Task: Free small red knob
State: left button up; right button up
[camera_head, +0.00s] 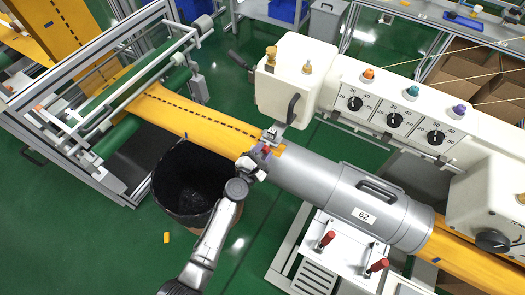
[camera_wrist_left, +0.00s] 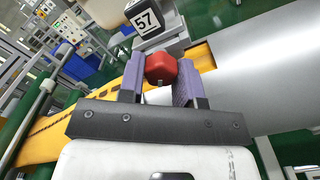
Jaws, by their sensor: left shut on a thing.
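The small red knob (camera_wrist_left: 161,68) sits between the two purple fingers of my left gripper (camera_wrist_left: 162,78) in the left wrist view, with both fingers against its sides. In the head view my left gripper (camera_head: 262,155) is at the left end of the grey tube (camera_head: 310,180), above the yellow felt (camera_head: 200,118). Only a small bit of red shows there between the fingers. A dark block marked 57 (camera_wrist_left: 146,21) stands just beyond the knob. My right gripper is not in view.
A white machine housing (camera_head: 295,80) with a black handle and dials stands behind the tube. A dark round bin (camera_head: 160,193) stands below the felt. Two red-handled levers (camera_head: 325,240) are in front of the tube. Green floor is open at lower left.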

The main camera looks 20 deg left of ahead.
pick_arm(q)
jog(key=o, duration=0.9)
jog(key=shift+c, duration=0.2)
jog(key=shift+o, duration=0.3)
jog(key=shift+s, duration=0.1)
jog(key=s+a, duration=0.2)
jog(key=s, duration=1.1)
jog(key=shift+s, duration=0.25)
